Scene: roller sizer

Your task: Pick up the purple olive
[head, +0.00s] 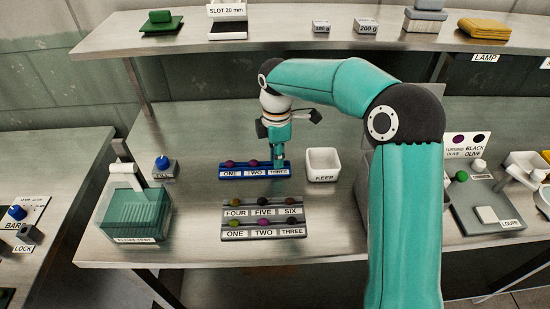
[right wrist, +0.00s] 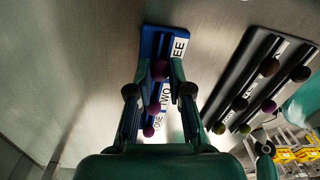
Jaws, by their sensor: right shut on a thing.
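A blue rack (head: 224,174) labelled ONE, TWO, THREE holds dark purple olives at ONE (head: 230,163) and TWO (head: 253,163). My right gripper (head: 279,161) points down over THREE. In the right wrist view its fingers are shut on a dark purple olive (right wrist: 160,70), in line with the other two olives of the blue rack. I cannot tell whether this olive touches the rack; in the head view the fingers hide it. A grey two-row rack (head: 230,236) holds several olives of mixed colours, among them a purple one (head: 264,223) at lower TWO. My left gripper is out of view.
A white KEEP dish (head: 322,178) stands just right of the blue rack. A green-sided glass tank (head: 133,215) and a blue knob (head: 162,163) are at left. A LOUPE station (head: 487,208) is at right. A shelf (head: 300,50) runs across the back.

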